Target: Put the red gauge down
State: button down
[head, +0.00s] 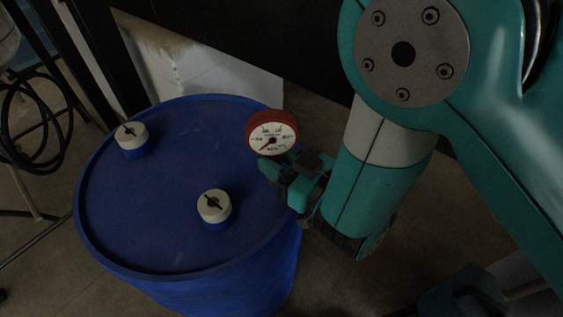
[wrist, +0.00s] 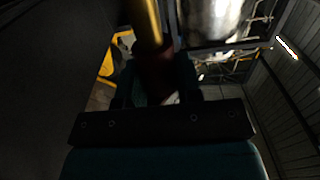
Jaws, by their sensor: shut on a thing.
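The red gauge (head: 272,132) has a round white dial with a needle and a red rim. My gripper (head: 283,168) is shut on its lower part and holds it upright by the right edge of the blue drum (head: 150,220). Whether the gauge touches the drum top or hangs above it, I cannot tell. In the wrist view my gripper (wrist: 158,88) is dark, with a dark reddish shape between the fingers and a brass-coloured stem above it. The gauge's dial does not show there.
Two white-capped bungs, one at the back left (head: 131,135) and one nearer the front (head: 214,206), stand up from the drum top. The lid is otherwise clear. A black coiled hose (head: 40,125) hangs at the left. A pale panel (head: 205,75) stands behind the drum.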

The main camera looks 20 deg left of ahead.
jog(key=shift+f, duration=2.1)
jog(key=shift+f+b, duration=0.15)
jog(key=shift+b, duration=0.15)
jog(key=c, duration=0.8)
grip_release()
